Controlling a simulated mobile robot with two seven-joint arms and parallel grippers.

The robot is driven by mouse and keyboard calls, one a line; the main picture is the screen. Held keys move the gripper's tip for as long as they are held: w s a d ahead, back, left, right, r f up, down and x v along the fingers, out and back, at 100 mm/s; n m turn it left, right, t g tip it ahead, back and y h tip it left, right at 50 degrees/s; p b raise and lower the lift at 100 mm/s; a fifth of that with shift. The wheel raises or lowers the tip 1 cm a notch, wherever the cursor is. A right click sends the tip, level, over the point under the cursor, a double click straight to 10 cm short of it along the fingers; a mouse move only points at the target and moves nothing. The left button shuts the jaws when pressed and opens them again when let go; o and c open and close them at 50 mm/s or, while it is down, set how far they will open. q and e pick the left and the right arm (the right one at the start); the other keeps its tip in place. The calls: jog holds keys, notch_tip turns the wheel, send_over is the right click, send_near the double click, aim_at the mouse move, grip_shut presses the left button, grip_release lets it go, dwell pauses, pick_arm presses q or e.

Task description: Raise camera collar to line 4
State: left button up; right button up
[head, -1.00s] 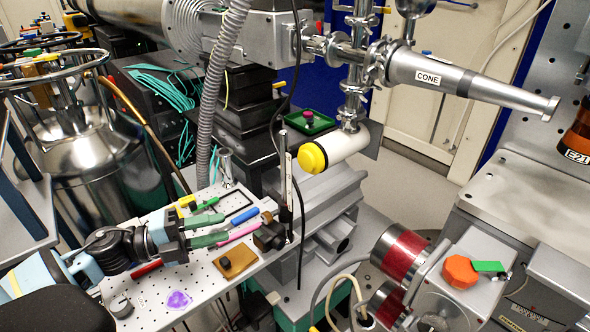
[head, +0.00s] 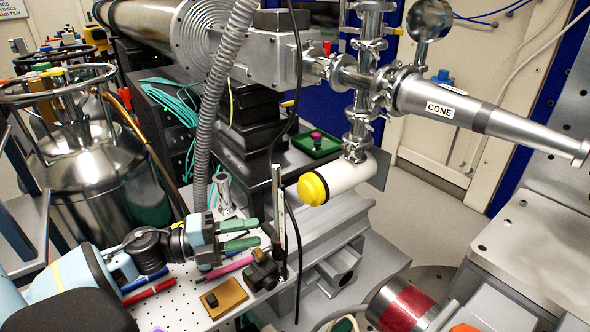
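The upright post (head: 276,190) stands at the right edge of the perforated board, with a white scale strip on it; its line numbers are too small to read. The black camera collar (head: 262,276) sits low at the post, with a small knob on top. My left gripper (head: 258,232) has green fingers, one above the other with a gap between them. It is open and empty, left of the post and a little above the collar in the picture, apart from both as far as I can tell. My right gripper is not in view.
A pink pen (head: 228,267) lies below the gripper. A brown block (head: 224,298) and a red pen (head: 152,290) lie on the perforated board (head: 180,312). The yellow-capped white cylinder (head: 342,178) juts out right of the post. A dark cable hangs close to the post.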

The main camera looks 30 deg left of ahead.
aim_at(267, 230)
pick_arm(q)
jog(key=shift+x, duration=2.25)
jog(key=shift+f, duration=0.1)
jog(key=shift+c, duration=0.5)
grip_shut()
